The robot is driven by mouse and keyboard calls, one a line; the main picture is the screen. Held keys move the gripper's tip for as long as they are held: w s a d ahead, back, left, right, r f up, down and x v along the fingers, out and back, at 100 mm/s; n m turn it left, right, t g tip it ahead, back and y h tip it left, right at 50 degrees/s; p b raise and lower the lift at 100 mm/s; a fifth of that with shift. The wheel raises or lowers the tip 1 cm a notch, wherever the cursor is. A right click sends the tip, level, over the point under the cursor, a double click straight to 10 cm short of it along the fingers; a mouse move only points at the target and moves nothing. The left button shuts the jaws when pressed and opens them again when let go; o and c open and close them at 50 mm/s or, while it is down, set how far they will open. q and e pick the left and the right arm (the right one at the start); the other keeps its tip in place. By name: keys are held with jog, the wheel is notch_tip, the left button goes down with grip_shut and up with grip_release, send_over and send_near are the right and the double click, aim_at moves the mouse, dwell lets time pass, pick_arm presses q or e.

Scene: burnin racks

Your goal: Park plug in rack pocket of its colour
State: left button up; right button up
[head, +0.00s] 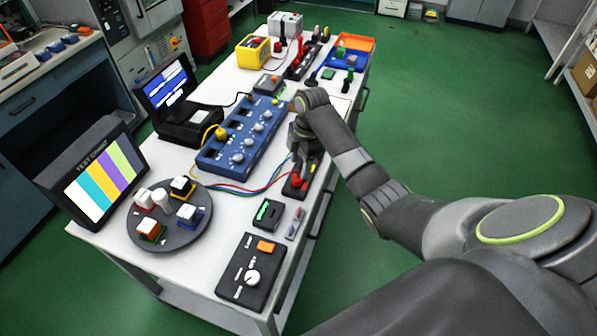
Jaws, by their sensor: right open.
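My right arm reaches in from the right, and my right gripper (304,158) points down over the table, just right of the blue panel. A black strip (303,184) lies under and in front of it, with a red piece (296,180) at its near end. The gripper hides part of this strip, and its fingertips are hard to make out. I see nothing clearly held. At the far end stand a dark rack (304,62) with red and black pieces, and small green plugs (348,79) near a blue tray (345,59). My left gripper is out of view.
A blue panel with knobs (240,137) fills the table's middle, with coloured wires (247,189) at its near end. A round dark turntable (180,238), a colour-bar monitor (97,175) and a black knob box (252,272) stand nearer. Open green floor (440,100) lies right.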

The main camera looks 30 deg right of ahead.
notch_tip(320, 180, up, 13)
jog(key=d+p, duration=0.2)
jog(key=p, duration=0.2)
jog(key=shift+p, duration=0.35)
jog(key=shift+s+f, duration=0.1)
jog(key=shift+f, duration=0.1)
